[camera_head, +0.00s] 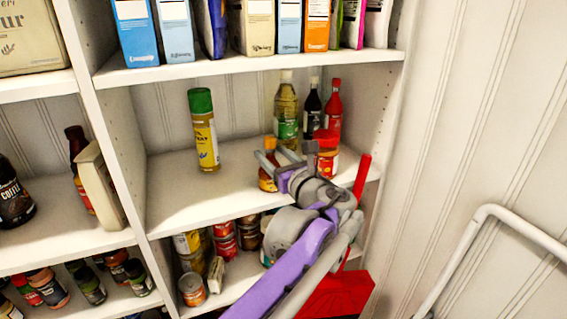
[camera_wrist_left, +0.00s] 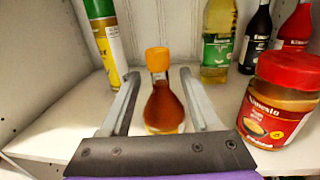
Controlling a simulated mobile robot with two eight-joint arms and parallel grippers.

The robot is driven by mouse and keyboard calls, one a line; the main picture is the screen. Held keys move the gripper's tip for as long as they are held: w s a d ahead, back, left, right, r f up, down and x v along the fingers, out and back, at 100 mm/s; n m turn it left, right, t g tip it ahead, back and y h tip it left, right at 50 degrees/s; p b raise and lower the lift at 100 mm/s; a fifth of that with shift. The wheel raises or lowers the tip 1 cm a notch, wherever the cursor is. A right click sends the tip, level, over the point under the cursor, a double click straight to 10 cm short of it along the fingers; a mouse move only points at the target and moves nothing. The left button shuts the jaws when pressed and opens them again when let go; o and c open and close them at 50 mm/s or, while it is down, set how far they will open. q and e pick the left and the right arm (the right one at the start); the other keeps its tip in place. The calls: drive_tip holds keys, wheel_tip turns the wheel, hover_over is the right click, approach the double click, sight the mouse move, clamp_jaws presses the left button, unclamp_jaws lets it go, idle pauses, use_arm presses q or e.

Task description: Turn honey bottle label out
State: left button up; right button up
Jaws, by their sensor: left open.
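The honey bottle (camera_wrist_left: 164,108), amber with an orange cap, stands upright on the middle shelf in the left wrist view. In the head view only part of the honey bottle (camera_head: 267,182) shows, mostly hidden by my gripper. My left gripper (camera_head: 277,155) is open, and its fingers reach along either side of the bottle. In the left wrist view a gap shows between each finger of the left gripper (camera_wrist_left: 160,77) and the bottle. My right gripper is not in view.
A red-lidded jar (camera_wrist_left: 285,98) stands close to the right of the gripper. A green-capped yellow can (camera_head: 204,130) stands to the left. An oil bottle (camera_head: 286,110) and dark and red sauce bottles stand behind. The shelf's front left (camera_head: 195,205) is clear.

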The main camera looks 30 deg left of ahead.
use_arm(q)
drive_tip(key=shift+x, duration=0.85)
clamp_jaws()
idle(0.9)
